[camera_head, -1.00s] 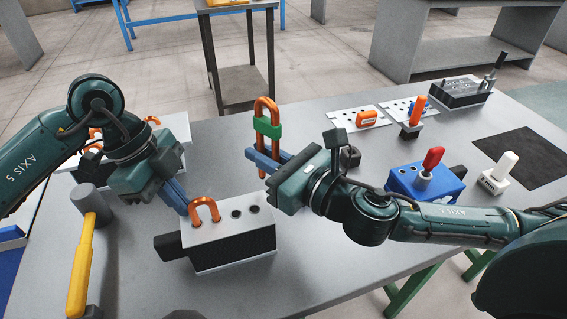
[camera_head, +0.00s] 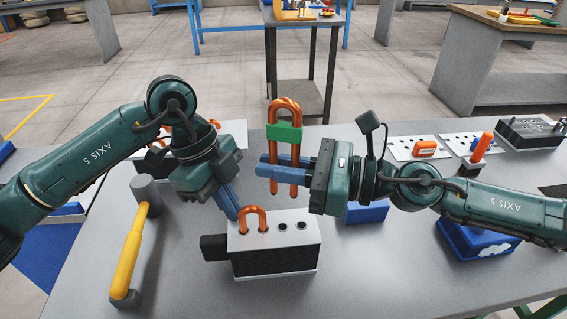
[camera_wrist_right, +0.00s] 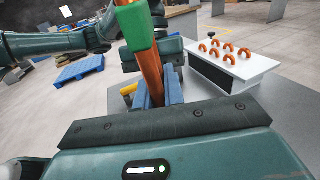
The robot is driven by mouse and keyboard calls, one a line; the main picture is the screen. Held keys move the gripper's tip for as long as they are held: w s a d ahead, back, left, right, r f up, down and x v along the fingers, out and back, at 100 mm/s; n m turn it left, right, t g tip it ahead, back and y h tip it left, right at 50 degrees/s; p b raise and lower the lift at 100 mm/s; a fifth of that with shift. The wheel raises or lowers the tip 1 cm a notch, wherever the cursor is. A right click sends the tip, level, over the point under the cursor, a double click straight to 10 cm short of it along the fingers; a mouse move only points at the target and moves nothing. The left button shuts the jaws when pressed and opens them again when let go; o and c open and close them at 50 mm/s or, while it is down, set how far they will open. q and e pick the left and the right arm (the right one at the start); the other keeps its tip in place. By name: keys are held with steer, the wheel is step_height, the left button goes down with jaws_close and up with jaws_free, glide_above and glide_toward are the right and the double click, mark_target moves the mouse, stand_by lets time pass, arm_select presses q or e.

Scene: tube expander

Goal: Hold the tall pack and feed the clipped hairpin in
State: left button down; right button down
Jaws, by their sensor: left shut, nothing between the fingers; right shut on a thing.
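The tall pack (camera_head: 275,262), a white-topped block with dark sides, stands on the table in the head view. One copper hairpin (camera_head: 252,216) sits in its left part; two dark holes (camera_head: 292,226) are open to the right. My left gripper (camera_head: 236,214) is shut and empty, its fingertips at the pack's top left edge beside that hairpin; I cannot tell whether they touch. My right gripper (camera_head: 268,173) is shut on an upright copper hairpin (camera_head: 285,104) with a green clip (camera_head: 284,132), held above and behind the pack. The clip also shows in the right wrist view (camera_wrist_right: 135,27).
A yellow-handled hammer (camera_head: 128,258) lies left of the pack. Another block with several copper hairpins shows in the right wrist view (camera_wrist_right: 225,68). Blue items (camera_head: 367,213) lie partly hidden under my right arm. White plates with orange parts (camera_head: 424,148) lie at the back right.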

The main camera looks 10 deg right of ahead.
mark_target(267, 225)
steer(key=shift+s+d+r+n+g+y, duration=0.15)
steer(key=shift+s+r+n+g+y, duration=0.2)
steer(key=shift+n+g, duration=0.5)
steer(key=shift+s+d+r+n+g+y, duration=0.15)
steer(key=shift+s+n+g, duration=0.3)
steer(key=shift+g, duration=0.85)
steer(key=shift+s+d+r+n+g+y, duration=0.1)
steer(key=shift+s+d+r+n+g, duration=0.2)
steer(key=shift+n+g, duration=0.6)
steer(key=shift+f, duration=0.15)
steer(key=shift+f, duration=2.7)
steer(key=shift+f, duration=0.15)
steer(key=shift+f, duration=0.5)
steer(key=shift+f, duration=2.5)
